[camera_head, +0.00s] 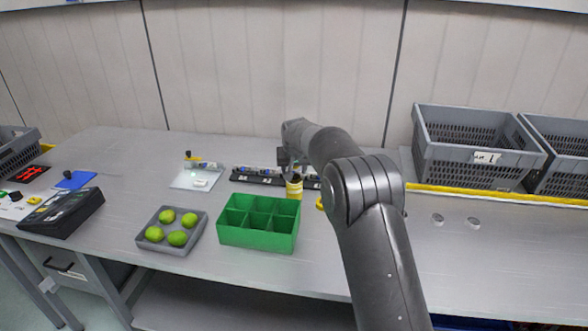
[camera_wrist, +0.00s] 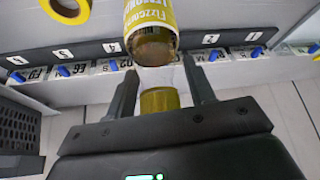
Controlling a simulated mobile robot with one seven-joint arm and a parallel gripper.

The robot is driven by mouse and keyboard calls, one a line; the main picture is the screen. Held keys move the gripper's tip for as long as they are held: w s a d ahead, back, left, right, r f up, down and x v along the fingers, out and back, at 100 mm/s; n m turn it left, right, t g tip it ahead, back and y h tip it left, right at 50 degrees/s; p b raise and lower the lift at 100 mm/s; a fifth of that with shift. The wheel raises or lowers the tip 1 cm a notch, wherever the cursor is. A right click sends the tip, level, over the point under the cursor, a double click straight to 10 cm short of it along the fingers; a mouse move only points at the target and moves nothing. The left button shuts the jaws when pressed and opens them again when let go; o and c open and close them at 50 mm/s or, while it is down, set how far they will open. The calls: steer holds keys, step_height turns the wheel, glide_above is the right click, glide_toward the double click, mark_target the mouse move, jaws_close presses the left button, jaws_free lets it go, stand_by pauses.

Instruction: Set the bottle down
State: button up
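The bottle (camera_wrist: 152,18) has a yellow label, a brown lower part in the wrist view and a yellow cap (camera_wrist: 160,99). Its cap end points toward my gripper (camera_wrist: 162,64). The two fingers lie on either side of its upper part, close to its sides. Whether they press on it is not clear. In the head view the bottle (camera_head: 294,188) looks upright, just behind the green box, with my gripper (camera_head: 288,162) above it. Its base is hard to see, so I cannot tell whether it touches the table (camera_head: 400,262).
The green divided box (camera_head: 257,240) is in front of the bottle. A grey tray (camera_head: 181,252) with several green fruits stands left of it. A labelled dark rail (camera_head: 255,177) lies behind, and a yellow tape roll (camera_wrist: 66,8) beside.

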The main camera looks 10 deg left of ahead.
steer(key=shift+r, duration=0.1)
steer(key=v, duration=1.2)
steer(key=s+d+r, duration=0.8)
steer(key=s+d, duration=0.2)
steer(key=d, duration=0.1)
steer(key=s+d+m, duration=0.1)
steer(key=s+d, duration=0.4)
steer(key=s, duration=0.3)
steer(key=s+d+h, duration=0.1)
steer(key=s+d, duration=0.4)
steer(key=s, duration=0.3)
steer(key=s+d+m, duration=0.1)
steer(key=s+d, duration=0.4)
steer(key=s, duration=0.3)
steer(key=s+d+f, duration=0.3)
steer(key=s+f, duration=0.3)
steer(key=s, duration=0.6)
steer(key=shift+d+m, duration=0.2)
steer(key=shift+m, duration=0.2)
